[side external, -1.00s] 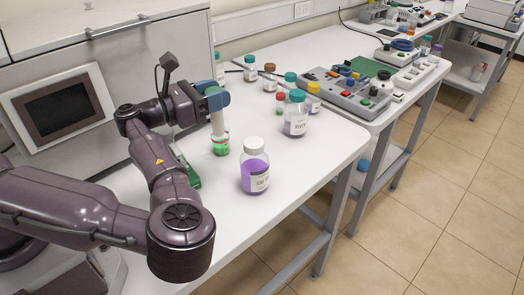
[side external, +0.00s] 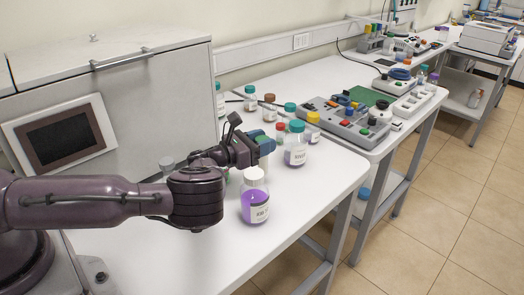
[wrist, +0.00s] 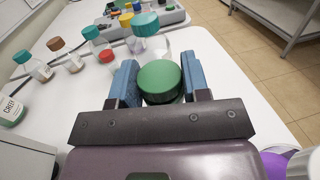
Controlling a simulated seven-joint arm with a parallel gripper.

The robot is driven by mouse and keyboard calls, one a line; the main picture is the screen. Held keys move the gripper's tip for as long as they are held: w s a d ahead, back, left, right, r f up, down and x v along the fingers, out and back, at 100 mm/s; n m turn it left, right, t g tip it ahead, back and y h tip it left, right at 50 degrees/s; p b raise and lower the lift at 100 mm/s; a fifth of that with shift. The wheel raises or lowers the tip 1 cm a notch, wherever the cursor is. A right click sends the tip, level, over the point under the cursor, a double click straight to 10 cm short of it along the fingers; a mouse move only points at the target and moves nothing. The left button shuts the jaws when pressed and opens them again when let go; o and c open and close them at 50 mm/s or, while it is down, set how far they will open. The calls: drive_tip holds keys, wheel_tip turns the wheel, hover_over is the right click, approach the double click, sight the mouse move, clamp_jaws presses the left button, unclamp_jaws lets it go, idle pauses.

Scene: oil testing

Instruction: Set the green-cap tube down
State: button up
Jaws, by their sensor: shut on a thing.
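The green-cap tube's round green cap (wrist: 160,80) sits between the two blue fingers of my gripper (wrist: 160,82) in the wrist view. The fingers are shut on it from both sides. The body of the tube below the cap is hidden in that view. In the side view my gripper (side external: 264,147) is over the white table, behind the white-capped bottle. My arm and gripper hide most of the tube there, so I cannot tell whether its bottom touches the table.
A white-capped purple bottle (side external: 255,205) stands close in front of my gripper. A teal-capped bottle (side external: 296,148) stands just beyond it, with red-capped (wrist: 105,56) and brown-capped (wrist: 68,56) bottles nearby. A control panel (side external: 350,122) lies farther back. The table's right front is bare.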

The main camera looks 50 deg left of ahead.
drive_tip(key=shift+f, duration=1.4)
drive_tip(key=shift+f, duration=0.2)
drive_tip(key=o, duration=0.9)
drive_tip(key=shift+o, duration=0.2)
drive_tip(key=shift+r, duration=0.15)
drive_tip(key=shift+s+a, duration=0.1)
drive_tip(key=shift+s, duration=0.25)
drive_tip(key=s+a, duration=0.1)
drive_tip(key=s, duration=0.5)
drive_tip(key=shift+s+a, duration=0.15)
drive_tip(key=shift+s, duration=0.25)
